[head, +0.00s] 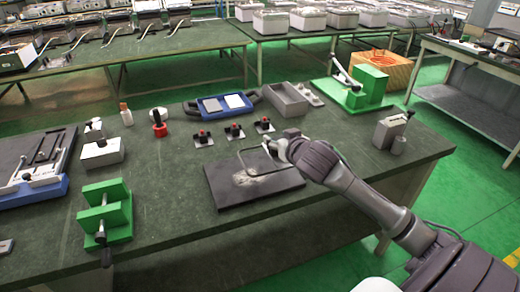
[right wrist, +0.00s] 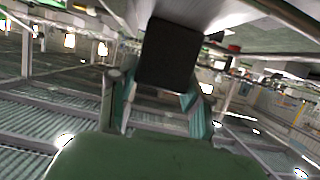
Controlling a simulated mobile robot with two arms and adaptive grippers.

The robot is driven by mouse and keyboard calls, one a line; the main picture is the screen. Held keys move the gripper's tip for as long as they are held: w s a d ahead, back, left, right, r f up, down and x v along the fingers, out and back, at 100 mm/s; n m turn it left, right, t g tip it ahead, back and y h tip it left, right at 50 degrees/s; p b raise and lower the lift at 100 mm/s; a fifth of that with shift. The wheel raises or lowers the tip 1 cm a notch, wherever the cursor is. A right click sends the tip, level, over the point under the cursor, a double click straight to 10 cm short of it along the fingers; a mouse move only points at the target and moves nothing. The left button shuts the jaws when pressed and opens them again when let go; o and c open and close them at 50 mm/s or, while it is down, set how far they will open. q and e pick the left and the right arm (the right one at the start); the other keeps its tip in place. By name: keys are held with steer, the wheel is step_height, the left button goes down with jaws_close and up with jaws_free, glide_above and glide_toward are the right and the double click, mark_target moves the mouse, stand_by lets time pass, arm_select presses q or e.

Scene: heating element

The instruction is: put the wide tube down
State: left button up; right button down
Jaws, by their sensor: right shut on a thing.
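The wide tube (head: 263,174) is a thin, bent metal tube with an open U shape, in the head view. My right gripper (head: 275,149) is shut on it near one end, at the middle right of the table. The tube hangs over a dark flat plate (head: 225,195) on the green table (head: 170,225). I cannot tell whether it touches the plate. The right wrist view is tilted and does not show the tube clearly. My left gripper is in neither view.
A grey open box (head: 288,100) and a green fixture (head: 365,85) are at the back right. A green clamp (head: 105,215) is at the left. A grey block (head: 390,132) stands at the right.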

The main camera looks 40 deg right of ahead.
steer(key=s+d+r, duration=0.1)
steer(key=s, duration=0.1)
steer(key=s+d+r, duration=0.1)
steer(key=d+r, duration=0.1)
steer(key=shift+s+d+r, duration=0.2)
steer(key=shift+s+d, duration=0.1)
steer(key=shift+s, duration=0.1)
steer(key=s+a+f+n+y, duration=0.1)
steer(key=s+a+f+y, duration=0.1)
steer(key=a+f, duration=0.65)
steer(key=s+a+r, duration=0.1)
steer(key=s+a, duration=0.1)
steer(key=a, duration=0.7)
steer(key=s+a+r+n+y, duration=0.1)
steer(key=s+a, duration=0.2)
steer(key=a, duration=0.6)
steer(key=shift+s+r+n, duration=0.15)
steer(key=shift+r+n, duration=0.15)
steer(key=shift+r, duration=0.1)
